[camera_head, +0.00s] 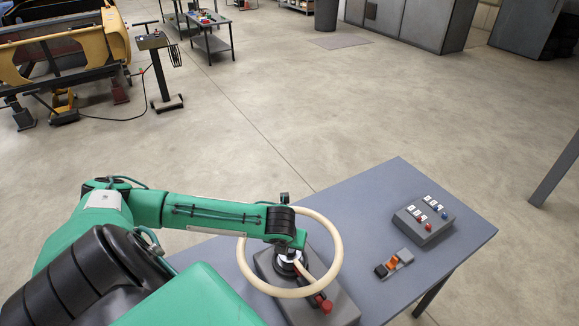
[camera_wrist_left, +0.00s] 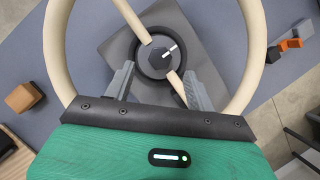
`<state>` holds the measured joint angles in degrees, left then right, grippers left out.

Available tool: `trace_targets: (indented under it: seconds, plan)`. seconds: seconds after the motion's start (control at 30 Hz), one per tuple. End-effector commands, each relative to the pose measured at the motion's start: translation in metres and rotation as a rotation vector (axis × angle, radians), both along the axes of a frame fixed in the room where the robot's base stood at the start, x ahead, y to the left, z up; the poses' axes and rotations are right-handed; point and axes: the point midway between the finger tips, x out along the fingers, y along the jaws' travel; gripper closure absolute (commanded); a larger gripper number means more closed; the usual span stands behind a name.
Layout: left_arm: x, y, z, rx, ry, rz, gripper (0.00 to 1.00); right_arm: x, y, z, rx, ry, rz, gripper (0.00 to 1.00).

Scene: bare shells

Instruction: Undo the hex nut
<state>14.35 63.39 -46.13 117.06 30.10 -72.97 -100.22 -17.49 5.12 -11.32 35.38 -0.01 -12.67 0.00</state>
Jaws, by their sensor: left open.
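The hex nut (camera_wrist_left: 160,59) is dark and sits at the middle of a round black hub, with a white line beside it, in the left wrist view. A cream handwheel (camera_head: 334,240) surrounds the hub, and its spokes (camera_wrist_left: 130,18) run in to it; the wheel's rim also shows in the left wrist view (camera_wrist_left: 57,50). My left gripper (camera_wrist_left: 158,88) is open, its two grey fingers spread at the lower left and lower right of the hub. I cannot tell whether they touch anything. In the head view my left wrist hides most of the hub. My right gripper is not in view.
The wheel stands on a grey base (camera_head: 335,299) with a red knob (camera_head: 327,306). To its right on the blue-grey table (camera_head: 375,195) are an orange-and-black device (camera_head: 393,264) and a switch box (camera_head: 425,220). A brown block (camera_wrist_left: 23,97) lies left in the wrist view.

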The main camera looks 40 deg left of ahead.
Motion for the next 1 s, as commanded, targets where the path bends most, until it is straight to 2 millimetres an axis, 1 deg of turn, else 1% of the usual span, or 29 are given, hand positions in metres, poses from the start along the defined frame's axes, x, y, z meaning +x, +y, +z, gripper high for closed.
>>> trace_targets:
  seconds: [0.03,0.13,0.23,0.33,0.53,0.77,0.87,0.9,0.97,1.0]
  plan:
    - [0.003,0.001,-0.007,-0.001,0.004,0.004,0.44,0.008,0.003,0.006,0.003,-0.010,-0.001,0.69]
    - [0.008,0.004,-0.021,-0.001,0.003,0.002,0.44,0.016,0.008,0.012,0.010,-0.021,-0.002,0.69]
    - [0.013,0.007,-0.033,0.000,0.001,0.002,0.44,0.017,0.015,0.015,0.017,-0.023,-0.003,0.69]
    - [0.016,0.008,-0.042,-0.002,0.000,0.001,0.44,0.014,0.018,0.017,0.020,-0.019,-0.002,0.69]
    - [0.018,0.010,-0.050,0.000,0.001,0.000,0.44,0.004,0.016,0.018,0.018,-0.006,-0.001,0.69]
    - [0.018,0.010,-0.050,0.000,0.000,0.000,0.44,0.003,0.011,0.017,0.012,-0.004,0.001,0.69]
    - [0.018,0.010,-0.050,0.000,0.000,0.000,0.62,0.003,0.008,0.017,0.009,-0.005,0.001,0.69]
    - [0.018,0.010,-0.050,0.000,0.000,0.000,0.70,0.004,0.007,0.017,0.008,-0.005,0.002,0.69]
    - [0.018,0.010,-0.050,0.000,0.000,0.000,0.81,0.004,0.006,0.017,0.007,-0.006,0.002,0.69]
    - [0.018,0.010,-0.050,0.000,0.000,0.000,0.89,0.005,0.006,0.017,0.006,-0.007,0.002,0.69]
